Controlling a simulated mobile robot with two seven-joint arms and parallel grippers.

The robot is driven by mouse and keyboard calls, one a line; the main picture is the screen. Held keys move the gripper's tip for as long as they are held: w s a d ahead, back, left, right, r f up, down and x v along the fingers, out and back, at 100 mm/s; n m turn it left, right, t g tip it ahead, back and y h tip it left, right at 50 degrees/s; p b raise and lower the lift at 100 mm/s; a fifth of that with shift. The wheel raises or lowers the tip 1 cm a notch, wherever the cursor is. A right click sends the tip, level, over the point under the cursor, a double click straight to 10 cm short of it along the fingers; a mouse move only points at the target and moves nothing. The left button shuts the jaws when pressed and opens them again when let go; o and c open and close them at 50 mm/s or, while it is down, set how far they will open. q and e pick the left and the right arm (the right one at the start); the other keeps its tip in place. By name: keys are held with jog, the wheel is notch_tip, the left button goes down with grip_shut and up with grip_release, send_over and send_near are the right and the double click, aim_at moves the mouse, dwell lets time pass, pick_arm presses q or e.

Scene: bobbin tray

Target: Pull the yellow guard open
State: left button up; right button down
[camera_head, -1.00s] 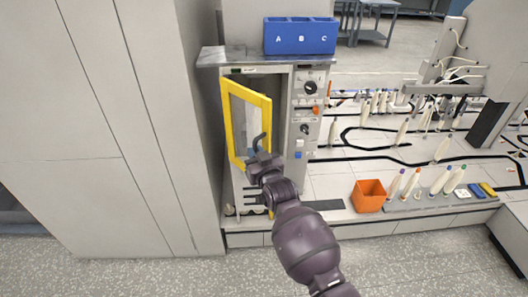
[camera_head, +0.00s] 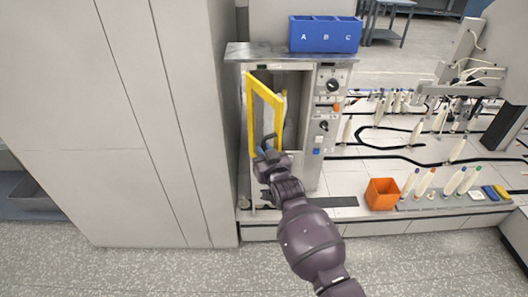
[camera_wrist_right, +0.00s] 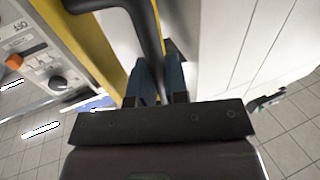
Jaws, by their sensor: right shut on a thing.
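The yellow guard (camera_head: 250,118) is a yellow frame with a clear pane, hinged at the left of the machine cabinet's opening. It stands swung outward from the grey cabinet (camera_head: 312,175). A dark handle (camera_head: 269,140) sticks out from its free side. My right gripper (camera_head: 268,156) is shut on this handle. In the right wrist view the dark bar of the handle (camera_wrist_right: 150,45) runs between my fingers (camera_wrist_right: 160,82), with the yellow frame (camera_wrist_right: 85,40) beside it. My left gripper is not in view.
A blue bin marked A, B, C (camera_head: 325,35) stands on the cabinet top. A tall grey panel (camera_head: 185,120) rises close to the guard's left. Knobs and buttons (camera_head: 328,105) are right of the opening. An orange box (camera_head: 382,194) stands further right. The floor in front is clear.

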jog(key=c, duration=1.1)
grip_release()
jog(key=shift+c, duration=0.2)
jog(key=shift+s, duration=0.1)
jog(key=p+v, duration=0.1)
jog(key=v, duration=0.9)
jog(key=shift+s, duration=0.3)
jog(key=shift+d, duration=0.1)
